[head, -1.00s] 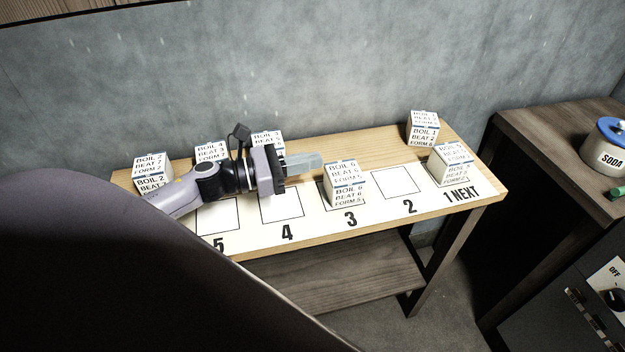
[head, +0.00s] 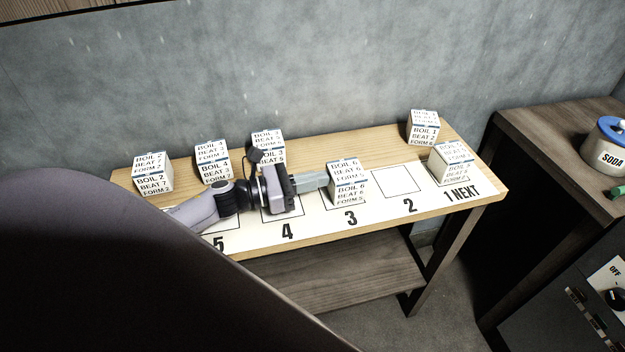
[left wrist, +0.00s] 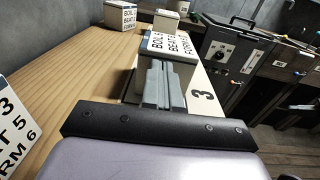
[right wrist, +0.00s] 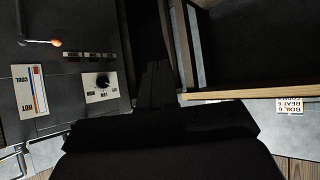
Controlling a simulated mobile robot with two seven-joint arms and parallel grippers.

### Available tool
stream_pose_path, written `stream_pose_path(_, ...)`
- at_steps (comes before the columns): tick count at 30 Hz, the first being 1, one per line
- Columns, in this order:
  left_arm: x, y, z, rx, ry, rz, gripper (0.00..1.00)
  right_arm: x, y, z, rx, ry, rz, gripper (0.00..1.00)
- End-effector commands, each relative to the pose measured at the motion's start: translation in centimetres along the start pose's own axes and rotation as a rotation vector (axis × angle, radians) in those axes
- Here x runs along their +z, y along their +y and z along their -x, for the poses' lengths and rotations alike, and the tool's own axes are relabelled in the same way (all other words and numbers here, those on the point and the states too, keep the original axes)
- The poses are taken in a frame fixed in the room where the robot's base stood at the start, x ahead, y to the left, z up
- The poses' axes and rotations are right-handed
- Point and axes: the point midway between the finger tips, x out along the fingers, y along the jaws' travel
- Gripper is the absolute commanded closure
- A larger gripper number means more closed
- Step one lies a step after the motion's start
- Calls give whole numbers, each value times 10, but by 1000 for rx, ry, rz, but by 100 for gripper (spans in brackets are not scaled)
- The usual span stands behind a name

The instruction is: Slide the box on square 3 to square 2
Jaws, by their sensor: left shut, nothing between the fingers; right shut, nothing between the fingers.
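The white box marked BOIL 6, BEAT 6 (head: 348,184) stands upright on square 3 of the white strip (head: 322,222). Square 2 (head: 397,181), to its right, is empty. My left gripper (head: 325,181) is shut and empty, level with the box, its fingertips at the box's left side. In the left wrist view the closed fingers (left wrist: 158,82) point at the box (left wrist: 168,46) and seem to touch it or nearly so. My right gripper (right wrist: 155,75) shows dark and shut in the right wrist view, away from the strip.
A box (head: 452,161) stands on square 1, beyond square 2. Behind the strip stand another box (head: 423,126) at the right and several boxes at the left, including one (head: 268,146) behind square 4. A soda jar (head: 607,146) is on the side cabinet.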

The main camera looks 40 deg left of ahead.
Motion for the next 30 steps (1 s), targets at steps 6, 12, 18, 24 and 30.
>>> stream_pose_path(6,-4,0,-43,-3,-7,-5,100,23,0,-17,0,1,0,100)
stream_pose_path(12,-3,0,-82,-3,-6,-3,100,38,0,-28,-1,-5,-4,100)
stream_pose_path(18,-2,0,-114,-1,-5,-2,100,42,-3,-34,-9,-6,-14,100)
stream_pose_path(24,0,0,-128,0,-3,-1,100,42,-7,-35,-17,-5,-17,100)
stream_pose_path(30,1,0,-129,0,-2,0,100,39,-7,-35,-20,-2,-13,100)
